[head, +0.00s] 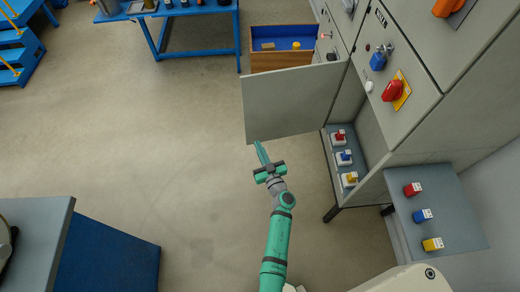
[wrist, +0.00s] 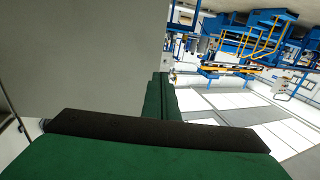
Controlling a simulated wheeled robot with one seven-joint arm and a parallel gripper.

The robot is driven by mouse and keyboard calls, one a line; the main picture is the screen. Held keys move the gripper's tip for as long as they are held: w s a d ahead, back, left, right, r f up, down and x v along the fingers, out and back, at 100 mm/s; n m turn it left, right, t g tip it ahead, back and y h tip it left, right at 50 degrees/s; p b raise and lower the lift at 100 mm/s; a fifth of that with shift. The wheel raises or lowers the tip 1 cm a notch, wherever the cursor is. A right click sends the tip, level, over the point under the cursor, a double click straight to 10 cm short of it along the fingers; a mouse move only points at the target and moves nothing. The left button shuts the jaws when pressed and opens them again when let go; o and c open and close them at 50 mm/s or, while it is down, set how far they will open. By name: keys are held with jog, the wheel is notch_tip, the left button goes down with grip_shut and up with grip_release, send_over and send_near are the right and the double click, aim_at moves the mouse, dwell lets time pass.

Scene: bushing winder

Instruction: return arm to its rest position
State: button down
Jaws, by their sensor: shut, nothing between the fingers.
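My gripper (head: 262,153) is at the end of my green arm, in the middle of the head view. Its fingers are shut together with nothing between them; they also show in the wrist view (wrist: 161,97). The fingertips are just below the lower edge of an open grey cabinet door (head: 292,103). I cannot tell whether they touch it. In the wrist view the grey door panel (wrist: 80,55) fills the upper left, close to the fingers.
The grey cabinet (head: 405,120) with switches stands at right. A side shelf (head: 455,215) holds red, blue and yellow blocks. A wooden box (head: 280,62) lies behind the door. A blue workbench (head: 190,45) stands at the back.

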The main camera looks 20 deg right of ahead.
jog(key=shift+s, duration=0.35)
jog(key=s+a+r+m+h, duration=0.1)
jog(key=s+a+r, duration=0.1)
jog(key=s+a, duration=0.6)
jog(key=s+a+r, duration=0.2)
jog(key=s+a, duration=0.5)
jog(key=s, duration=0.3)
jog(key=s+a+r+g, duration=0.1)
jog(key=s+a+r, duration=0.1)
jog(key=s+r, duration=0.5)
jog(key=s+a+r+n+g+y, duration=0.1)
jog(key=s+a+r, duration=0.2)
jog(key=s+r, duration=0.4)
jog(key=s, duration=0.7)
jog(key=shift+s+r+g, duration=0.25)
jog(key=shift+s+g, duration=0.05)
jog(key=shift+w+a, duration=0.1)
